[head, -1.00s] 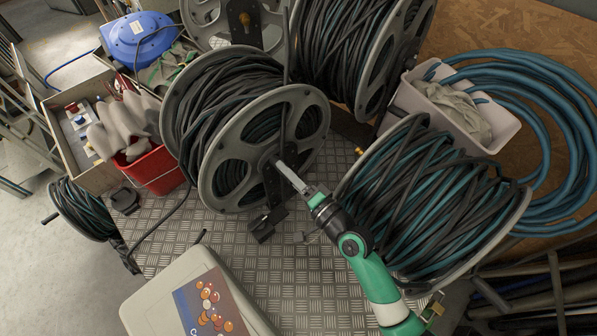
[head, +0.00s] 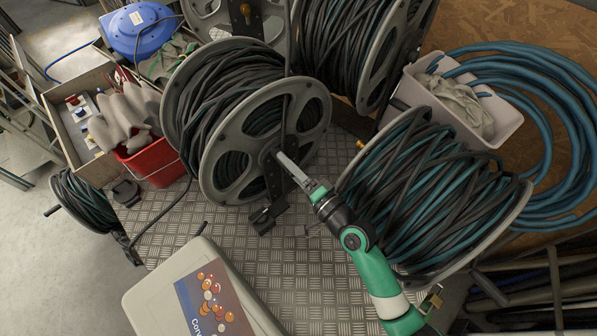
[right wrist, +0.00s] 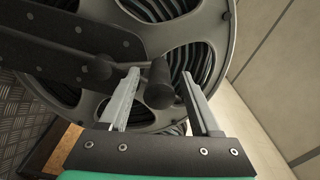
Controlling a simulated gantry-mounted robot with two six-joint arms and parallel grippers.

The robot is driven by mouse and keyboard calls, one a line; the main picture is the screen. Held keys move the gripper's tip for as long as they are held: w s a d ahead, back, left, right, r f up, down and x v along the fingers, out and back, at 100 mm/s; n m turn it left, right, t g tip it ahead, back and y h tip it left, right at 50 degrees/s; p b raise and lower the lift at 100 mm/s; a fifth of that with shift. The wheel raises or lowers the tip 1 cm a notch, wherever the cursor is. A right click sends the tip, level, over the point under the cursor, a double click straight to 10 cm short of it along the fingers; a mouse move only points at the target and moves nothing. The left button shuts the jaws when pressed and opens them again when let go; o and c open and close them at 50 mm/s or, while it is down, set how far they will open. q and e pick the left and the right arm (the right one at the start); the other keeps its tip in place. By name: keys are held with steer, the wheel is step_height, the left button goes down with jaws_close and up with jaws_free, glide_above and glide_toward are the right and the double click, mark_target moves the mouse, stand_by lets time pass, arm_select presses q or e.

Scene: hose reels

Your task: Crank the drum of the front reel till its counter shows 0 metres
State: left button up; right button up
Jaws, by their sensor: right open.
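A grey-flanged reel (head: 218,181) wound with dark hose stands upright mid-picture on the tread plate. My right gripper (head: 283,160) is close to its hub, beside the black bracket (head: 268,212). In the right wrist view my right gripper (right wrist: 160,76) is open. A black crank knob (right wrist: 158,86) appears between its fingers, with a gap to the right finger; I cannot tell whether it touches the left one. A spoked grey flange (right wrist: 222,45) is behind it. I cannot make out a counter or its number. My left gripper is out of view.
A second reel (head: 425,190) with teal and black hose stands close right of my right arm. A grey case (head: 160,290) lies in front, and a red bucket (head: 160,168) stands left. A white bin (head: 490,118) is at right. Bare tread plate (head: 170,225) shows between case and reel.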

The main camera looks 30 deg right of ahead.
steer(key=v, duration=1.1)
